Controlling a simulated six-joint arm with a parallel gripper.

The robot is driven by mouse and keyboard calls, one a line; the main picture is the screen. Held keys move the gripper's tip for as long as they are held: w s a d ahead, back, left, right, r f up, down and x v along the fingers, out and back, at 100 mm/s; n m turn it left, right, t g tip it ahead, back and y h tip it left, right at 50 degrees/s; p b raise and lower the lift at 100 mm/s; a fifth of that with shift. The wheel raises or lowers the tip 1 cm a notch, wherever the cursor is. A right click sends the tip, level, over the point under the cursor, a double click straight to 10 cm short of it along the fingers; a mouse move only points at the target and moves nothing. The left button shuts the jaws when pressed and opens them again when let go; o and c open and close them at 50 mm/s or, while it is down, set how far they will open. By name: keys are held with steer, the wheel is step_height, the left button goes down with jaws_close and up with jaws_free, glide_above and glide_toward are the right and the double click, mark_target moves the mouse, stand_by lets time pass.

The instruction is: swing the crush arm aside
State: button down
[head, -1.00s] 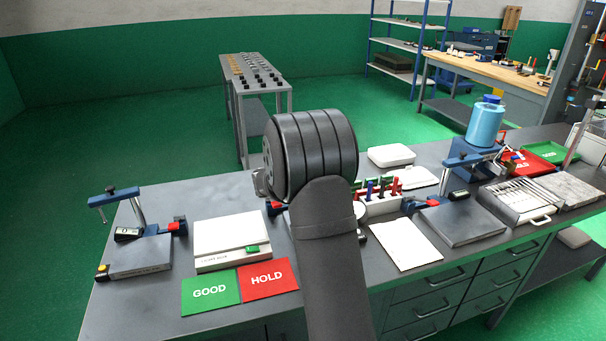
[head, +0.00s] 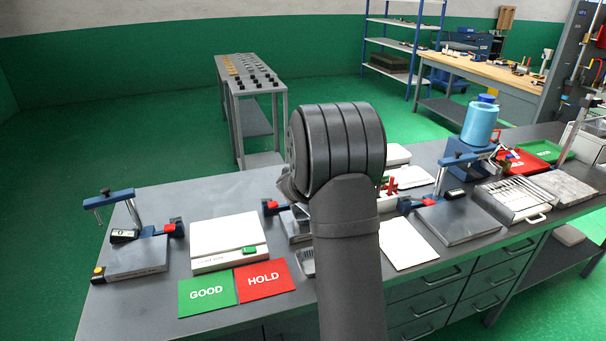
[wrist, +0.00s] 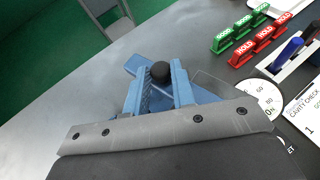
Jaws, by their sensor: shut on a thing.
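In the wrist view my gripper (wrist: 158,90) has its two light-blue fingers closed around a black ball knob (wrist: 160,71). The knob sits on a blue bar, which appears to be the crush arm (wrist: 133,64); it runs across under the fingertips. In the head view my dark wrist and forearm cover the gripper and the crush arm. Only the left part of the middle test stand (head: 296,228) shows there, with a red-and-blue block (head: 270,206) beside it.
A similar stand (head: 135,258) with its own blue arm is at the left, another (head: 460,222) at the right. A white box (head: 228,240), the GOOD card (head: 207,292) and HOLD card (head: 264,280) lie left of me. A foil tray (head: 307,262) lies right of HOLD.

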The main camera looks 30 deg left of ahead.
steer(key=shift+w+d+r+n+y, duration=0.1)
steer(key=shift+w+r+n+y, duration=0.15)
steer(key=shift+n+y, duration=0.25)
steer(key=c, duration=1.3)
jaws_free()
steer(key=shift+f, duration=0.1)
steer(key=shift+o, duration=0.2)
steer(key=shift+f, duration=0.1)
steer(key=shift+s+d, duration=0.1)
steer(key=v, duration=1.7)
steer(key=shift+d+r, duration=0.25)
steer(key=shift+r, duration=0.15)
